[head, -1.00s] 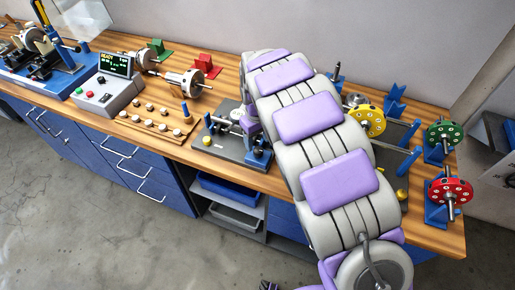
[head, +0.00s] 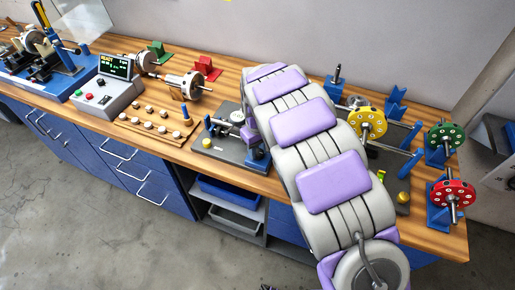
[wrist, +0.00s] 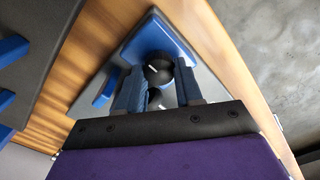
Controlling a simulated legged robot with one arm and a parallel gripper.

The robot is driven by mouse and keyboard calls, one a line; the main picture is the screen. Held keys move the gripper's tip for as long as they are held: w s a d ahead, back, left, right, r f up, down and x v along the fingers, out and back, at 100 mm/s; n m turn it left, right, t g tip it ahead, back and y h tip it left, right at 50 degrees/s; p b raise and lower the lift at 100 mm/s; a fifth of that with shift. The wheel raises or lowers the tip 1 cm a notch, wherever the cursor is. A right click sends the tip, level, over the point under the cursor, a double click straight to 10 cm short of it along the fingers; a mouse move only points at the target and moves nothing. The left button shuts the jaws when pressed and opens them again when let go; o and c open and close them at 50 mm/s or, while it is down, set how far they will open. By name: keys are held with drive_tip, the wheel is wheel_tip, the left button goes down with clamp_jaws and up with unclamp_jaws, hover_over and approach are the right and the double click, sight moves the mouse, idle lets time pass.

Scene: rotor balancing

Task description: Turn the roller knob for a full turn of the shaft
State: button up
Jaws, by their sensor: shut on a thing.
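In the wrist view the roller knob (wrist: 158,70) is a round black knob with a white mark, standing by a blue block (wrist: 152,38) on a dark base plate. My gripper (wrist: 157,80) has its two blue fingers on either side of the knob and is shut on it. Part of the knob is hidden below by the fingers and the dark palm. In the head view the balancing fixture (head: 207,146) with its grey plate stands mid-bench, and my arm's far end reaches its right side. The knob cannot be made out there.
On the wooden bench (head: 170,147), a control box (head: 107,98) with a lit display and a board of small weights (head: 142,122) stand left. A yellow disc (head: 367,124), green disc (head: 446,137) and red disc (head: 453,194) on blue stands are right of my arm.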

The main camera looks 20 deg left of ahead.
drive_tip(key=c, duration=0.4)
drive_tip(key=shift+r+m+p, duration=0.1)
drive_tip(key=shift+m+p, duration=0.3)
drive_tip(key=shift+p, duration=0.1)
drive_tip(key=shift+m+p, duration=0.9)
drive_tip(key=shift+p, duration=0.1)
drive_tip(key=shift+m+p, duration=1.25)
drive_tip(key=shift+m, duration=0.45)
drive_tip(key=o, duration=1)
